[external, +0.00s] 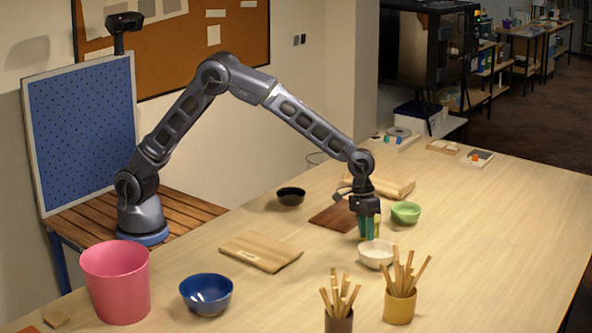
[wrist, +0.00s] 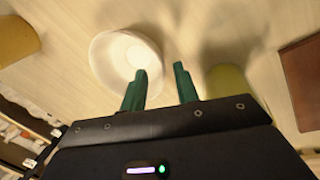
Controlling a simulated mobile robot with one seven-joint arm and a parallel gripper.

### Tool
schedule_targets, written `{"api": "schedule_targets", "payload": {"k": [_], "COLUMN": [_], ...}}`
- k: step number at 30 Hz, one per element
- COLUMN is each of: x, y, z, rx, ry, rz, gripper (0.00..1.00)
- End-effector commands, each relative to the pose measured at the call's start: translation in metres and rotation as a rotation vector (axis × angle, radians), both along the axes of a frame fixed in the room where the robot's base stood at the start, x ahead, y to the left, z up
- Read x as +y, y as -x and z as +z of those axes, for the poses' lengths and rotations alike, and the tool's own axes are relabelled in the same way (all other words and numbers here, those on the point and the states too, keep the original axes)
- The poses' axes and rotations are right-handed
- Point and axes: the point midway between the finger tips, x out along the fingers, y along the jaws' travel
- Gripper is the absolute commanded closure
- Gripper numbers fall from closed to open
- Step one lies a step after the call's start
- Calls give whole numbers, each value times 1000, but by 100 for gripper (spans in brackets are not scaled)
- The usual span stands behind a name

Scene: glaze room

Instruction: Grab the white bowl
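The white bowl (external: 376,256) stands upright on the table, near its middle, in the external view. My gripper (external: 369,230) points down at the bowl's back rim, its green fingers overlapping the rim in the picture. In the wrist view the bowl (wrist: 108,58) is at upper left. There my gripper (wrist: 160,70) has its two fingers apart with nothing held between them. The left fingertip covers part of the bowl's right rim; the right fingertip is outside the bowl. I cannot tell whether either finger touches it.
A green bowl (external: 406,212) is close behind on the right. A yellow pot of sticks (external: 399,305) stands just in front, with a brown pot of sticks (external: 339,321) beside it. A brown board (external: 335,216) lies behind. The table's right side is clear.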

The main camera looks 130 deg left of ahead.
Motion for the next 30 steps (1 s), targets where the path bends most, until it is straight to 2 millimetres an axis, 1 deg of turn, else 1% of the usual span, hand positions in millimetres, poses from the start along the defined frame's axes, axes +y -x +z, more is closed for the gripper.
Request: {"api": "schedule_targets", "payload": {"k": [1, 7, 10, 16, 17, 18, 21, 30], "x": [-1, -4, -4, -5, -5, -4, -4, -4], "y": [-2, -9, -10, -11, -11, -10, -10, -10], "z": [-7, -33, -39, -40, -40, -40, -40, -39], "rx": [1, 1, 0, -1, -1, -1, 0, -1], "ry": [0, 0, 0, 0, 0, 0, 0, 0], "rz": [0, 0, 0, 0, 0, 0, 0, 0], "gripper": [69, 69, 69, 69, 73, 81, 100, 100]}}
